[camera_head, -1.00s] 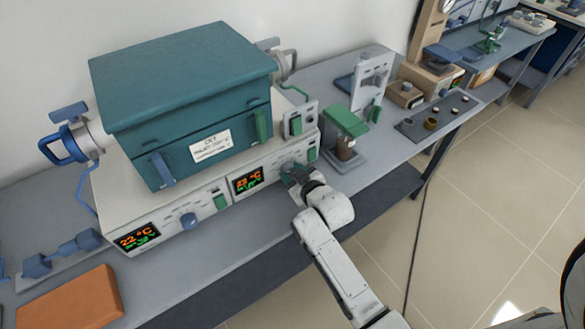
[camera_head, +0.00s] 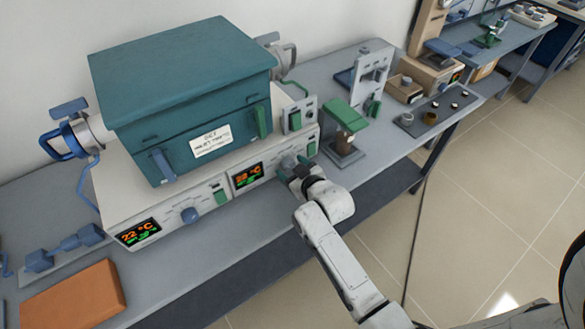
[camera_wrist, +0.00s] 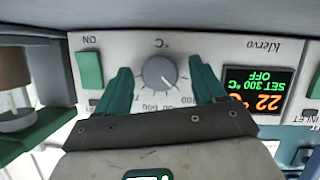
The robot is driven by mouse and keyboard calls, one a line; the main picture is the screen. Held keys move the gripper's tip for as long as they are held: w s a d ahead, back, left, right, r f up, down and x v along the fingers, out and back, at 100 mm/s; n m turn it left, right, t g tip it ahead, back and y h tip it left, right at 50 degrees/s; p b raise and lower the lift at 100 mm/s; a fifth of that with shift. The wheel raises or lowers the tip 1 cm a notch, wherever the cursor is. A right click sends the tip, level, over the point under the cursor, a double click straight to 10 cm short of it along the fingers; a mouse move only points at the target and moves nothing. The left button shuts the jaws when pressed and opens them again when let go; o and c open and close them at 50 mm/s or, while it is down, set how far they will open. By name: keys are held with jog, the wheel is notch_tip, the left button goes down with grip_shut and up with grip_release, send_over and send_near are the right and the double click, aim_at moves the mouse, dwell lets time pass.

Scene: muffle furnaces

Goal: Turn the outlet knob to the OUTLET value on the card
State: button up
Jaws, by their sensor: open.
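The front panel has a grey knob (camera_wrist: 160,72) with a dial scale and °C mark, upside down in the wrist view. Its pointer faces the lower right there. My gripper (camera_wrist: 160,67) is open, its two green fingers on either side of the knob with visible gaps. In the head view, my gripper (camera_head: 294,171) is at the right part of the panel, partly covering the grey knob (camera_head: 288,161). The display (camera_wrist: 257,91) beside it reads 22 °C, SET 300 °C, OFF. A white card (camera_head: 211,140) is on the teal furnace's front; its text is too small to read.
A second, blue knob (camera_head: 189,214) and second display (camera_head: 138,233) are on the panel's left part. A green switch (camera_wrist: 89,70) is beside the grey knob. A green-topped stand (camera_head: 345,118) is right of the furnace. An orange block (camera_head: 74,294) lies front left.

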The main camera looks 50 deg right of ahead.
jog(key=v, duration=1)
jog(key=shift+s+a+r, duration=0.1)
jog(key=shift+s, duration=0.3)
jog(key=shift+a, duration=0.1)
jog(key=s+a+f+g+y, duration=0.2)
jog(key=s+a+g, duration=0.3)
jog(key=s, duration=0.3)
jog(key=s+a+f+n+g+y, duration=0.1)
jog(key=s+a+g+y, duration=0.1)
jog(key=s+a+g, duration=0.4)
jog(key=s, duration=0.2)
jog(key=shift+s+f+g+y, duration=0.3)
jog(key=shift+s+f, duration=0.1)
jog(key=shift+a, duration=0.1)
dwell(1.0)
